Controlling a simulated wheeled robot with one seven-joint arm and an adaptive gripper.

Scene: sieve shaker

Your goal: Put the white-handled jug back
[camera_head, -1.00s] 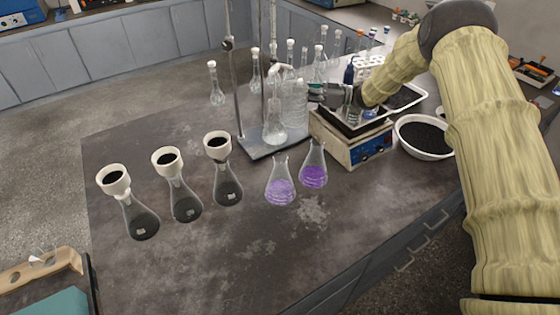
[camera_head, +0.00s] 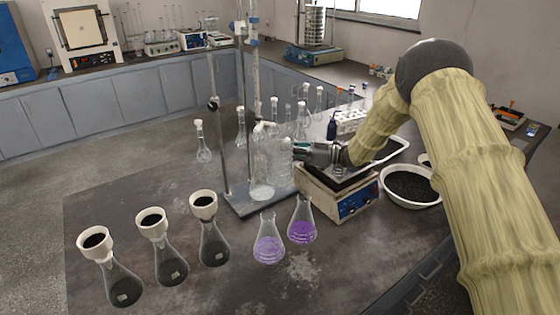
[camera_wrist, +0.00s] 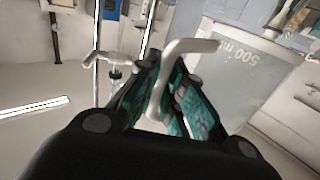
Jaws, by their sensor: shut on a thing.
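The white-handled jug (camera_head: 281,168) is a clear glass vessel. In the head view it is upright beside the burette stand, behind the two purple flasks. My gripper (camera_head: 302,150) reaches it from the right, above the hotplate's left side. In the wrist view, my gripper (camera_wrist: 160,95) is shut on the white handle (camera_wrist: 188,47), which lies between the teal finger pads. The jug's clear wall with a "500 m…" marking (camera_wrist: 238,52) is to the right. The jug's base is partly hidden, so I cannot tell whether it touches the surface.
The burette stand (camera_head: 246,202) is close on the left, with a clear flask (camera_head: 262,188) on it. The hotplate (camera_head: 340,198) is below my gripper. Two purple flasks (camera_head: 268,248) stand in front. Stoppered flasks (camera_head: 203,145) stand behind. A bowl of black grains (camera_head: 410,187) is at right.

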